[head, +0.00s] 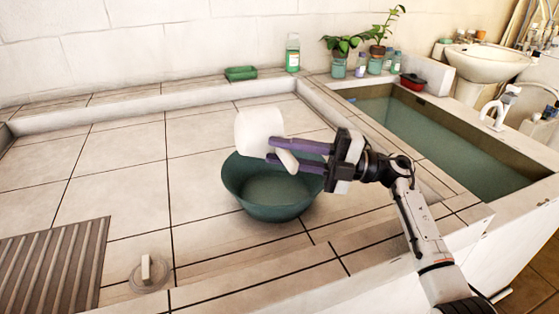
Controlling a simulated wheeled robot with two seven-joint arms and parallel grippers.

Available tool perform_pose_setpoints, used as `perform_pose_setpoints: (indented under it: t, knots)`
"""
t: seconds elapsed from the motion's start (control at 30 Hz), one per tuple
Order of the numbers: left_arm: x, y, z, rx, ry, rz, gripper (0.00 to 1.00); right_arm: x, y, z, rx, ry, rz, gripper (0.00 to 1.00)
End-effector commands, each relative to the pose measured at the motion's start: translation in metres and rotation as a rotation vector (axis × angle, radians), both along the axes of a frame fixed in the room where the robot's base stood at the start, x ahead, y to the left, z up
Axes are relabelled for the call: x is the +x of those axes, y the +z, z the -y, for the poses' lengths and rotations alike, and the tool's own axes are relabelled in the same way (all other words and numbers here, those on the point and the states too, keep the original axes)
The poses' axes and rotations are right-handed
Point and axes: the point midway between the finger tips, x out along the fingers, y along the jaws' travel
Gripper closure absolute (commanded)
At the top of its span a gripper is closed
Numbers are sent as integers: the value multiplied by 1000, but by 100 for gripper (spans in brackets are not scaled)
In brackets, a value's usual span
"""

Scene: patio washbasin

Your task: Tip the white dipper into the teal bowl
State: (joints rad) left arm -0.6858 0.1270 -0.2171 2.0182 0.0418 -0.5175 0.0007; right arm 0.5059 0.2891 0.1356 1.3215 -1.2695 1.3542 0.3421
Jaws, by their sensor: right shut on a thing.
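The white dipper (257,131) is above the far left part of the teal bowl (262,211), tilted, with its short handle (287,160) toward my right gripper. My right gripper (286,149) is shut on the dipper and holds it in the air over the bowl's rim. The bowl stands upright on the tiled floor of the basin. The inside of the dipper faces away from me, so I cannot see what it holds. My left gripper is out of view.
A water-filled trough (435,138) is at the right. A green soap dish (241,73), a green bottle (292,53) and potted plants (376,59) line the back ledge. A ribbed board (50,268) and a drain plug (149,272) are at the lower left. The tiles left of the bowl are clear.

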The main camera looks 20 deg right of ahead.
Motion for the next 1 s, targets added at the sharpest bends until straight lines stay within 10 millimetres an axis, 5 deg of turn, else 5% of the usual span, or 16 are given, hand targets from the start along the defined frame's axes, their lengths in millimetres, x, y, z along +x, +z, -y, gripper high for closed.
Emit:
perform_pose_setpoints:
  t: [1.0]
  knots:
    - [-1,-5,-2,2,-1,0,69,0,0,3,49,0,-1,100]
